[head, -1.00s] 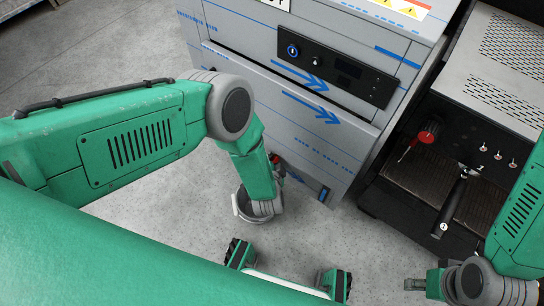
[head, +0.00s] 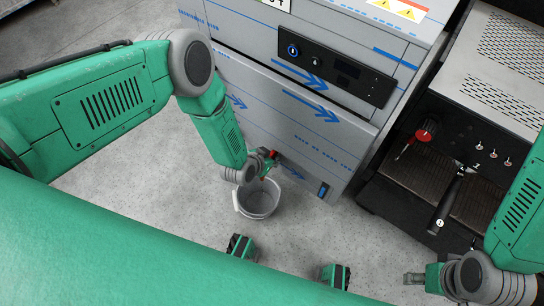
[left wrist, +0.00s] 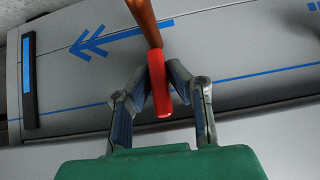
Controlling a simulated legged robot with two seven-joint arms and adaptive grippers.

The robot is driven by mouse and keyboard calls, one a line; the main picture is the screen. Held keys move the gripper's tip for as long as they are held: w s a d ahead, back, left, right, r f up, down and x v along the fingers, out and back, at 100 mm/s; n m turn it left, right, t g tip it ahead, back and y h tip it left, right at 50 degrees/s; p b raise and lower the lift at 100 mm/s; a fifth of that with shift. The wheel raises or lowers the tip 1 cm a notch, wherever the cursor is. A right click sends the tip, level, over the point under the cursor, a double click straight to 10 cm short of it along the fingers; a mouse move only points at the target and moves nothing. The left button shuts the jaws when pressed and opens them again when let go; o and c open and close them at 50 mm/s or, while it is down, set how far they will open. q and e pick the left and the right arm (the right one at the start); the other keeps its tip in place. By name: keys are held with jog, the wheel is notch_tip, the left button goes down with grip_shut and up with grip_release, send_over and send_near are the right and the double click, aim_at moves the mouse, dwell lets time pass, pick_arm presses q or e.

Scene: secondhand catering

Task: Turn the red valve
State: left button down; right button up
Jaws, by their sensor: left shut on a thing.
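The red valve handle (left wrist: 158,84) sits between the two fingers of my left gripper (left wrist: 160,95) in the left wrist view, on the end of a copper-coloured stem (left wrist: 145,20). My left gripper is shut on the handle. In the head view a small red part of the valve (head: 273,154) shows beside my left gripper (head: 267,163), low on the front of the steel cabinet. The fingers largely hide the valve there. My right gripper (head: 414,279) is at the lower right, away from the valve; its finger opening is too small to judge.
A grey bucket (head: 258,200) stands on the floor below the valve. The steel cabinet (head: 300,110) with blue arrows rises behind it. A black coffee machine (head: 440,175) with a red knob (head: 427,130) is at the right. Bare floor (head: 150,220) lies left of the bucket.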

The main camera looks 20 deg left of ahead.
pick_arm(q)
jog(key=shift+s+f, duration=0.25)
jog(key=shift+s, duration=0.05)
jog(key=c, duration=1.6)
grip_release()
jog(key=shift+o, duration=0.2)
jog(key=shift+w, duration=0.15)
jog(key=shift+r, duration=0.1)
jog(key=shift+r, duration=0.1)
jog(key=v, duration=1.1)
jog(key=shift+a+r, duration=0.25)
